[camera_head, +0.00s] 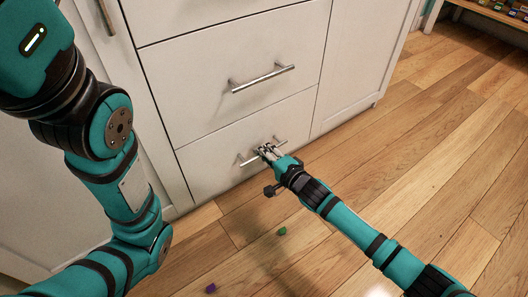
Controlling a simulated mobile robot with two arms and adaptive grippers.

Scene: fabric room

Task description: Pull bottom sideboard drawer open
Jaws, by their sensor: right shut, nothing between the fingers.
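The white sideboard (225,55) stands at the top of the head view with its drawers stacked. The bottom drawer (205,160) is flush with the front and looks closed. Its metal bar handle (246,160) is partly hidden by my right gripper (266,150). The right gripper's fingers are shut and overlap the middle of the handle; I cannot tell whether they touch it. The drawer above has its own bar handle (262,78). My left arm comes in at the left, and its gripper is out of view.
The wooden floor (430,150) is open to the right. A small green object (282,231) and a small purple object (211,288) lie on the floor in front of the sideboard. A shelf (490,10) with small items stands at the top right.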

